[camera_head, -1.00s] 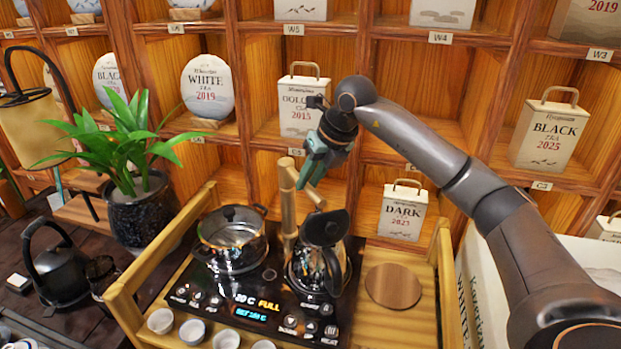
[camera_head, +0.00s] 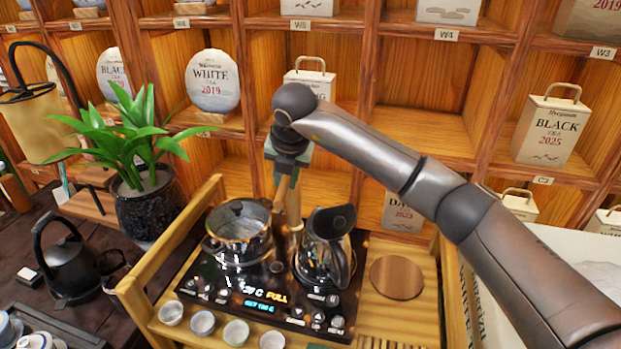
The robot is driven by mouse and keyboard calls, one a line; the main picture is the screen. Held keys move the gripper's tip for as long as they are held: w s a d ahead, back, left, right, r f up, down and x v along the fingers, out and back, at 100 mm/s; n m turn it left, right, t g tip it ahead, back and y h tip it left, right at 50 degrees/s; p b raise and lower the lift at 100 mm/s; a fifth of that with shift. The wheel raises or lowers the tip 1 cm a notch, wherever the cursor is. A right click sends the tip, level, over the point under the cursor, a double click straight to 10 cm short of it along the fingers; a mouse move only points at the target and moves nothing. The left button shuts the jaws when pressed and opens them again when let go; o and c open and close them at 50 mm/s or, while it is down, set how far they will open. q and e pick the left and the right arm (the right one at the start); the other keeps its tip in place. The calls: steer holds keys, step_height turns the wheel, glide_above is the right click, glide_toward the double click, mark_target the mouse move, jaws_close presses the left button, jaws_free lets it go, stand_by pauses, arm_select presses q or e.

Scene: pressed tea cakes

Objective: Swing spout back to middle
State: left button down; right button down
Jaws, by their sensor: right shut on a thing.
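The bamboo spout (camera_head: 294,220) stands at the back of the black tea stove (camera_head: 232,308), between a lidded glass pot on the left and a dark kettle on the right. My right gripper (camera_head: 287,165) is shut on the top of the spout, pointing down at it from above. The gripper and arm partly hide the spout's upper end, so its exact direction is hard to tell. The glass pot (camera_head: 238,252) and the kettle (camera_head: 318,262) both sit on the stove. My left gripper is not in view.
Several small cups line the tray's front edge (camera_head: 378,334). A round wooden coaster (camera_head: 397,277) lies right of the stove. A potted plant (camera_head: 150,207) and a black kettle (camera_head: 67,260) stand left. Wooden shelves with tea packages rise close behind the gripper.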

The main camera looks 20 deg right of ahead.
steer(key=shift+w+a+r+m+h, duration=0.1)
steer(key=shift+w+a+m+h, duration=0.25)
steer(key=shift+a+m, duration=0.3)
steer(key=c, duration=0.7)
jaws_free()
steer(key=d+b+v, duration=0.1)
steer(key=b+v, duration=0.1)
steer(key=v, duration=1)
steer(key=shift+a+r, duration=0.25)
steer(key=shift+a, duration=0.2)
steer(key=shift+s, duration=0.1)
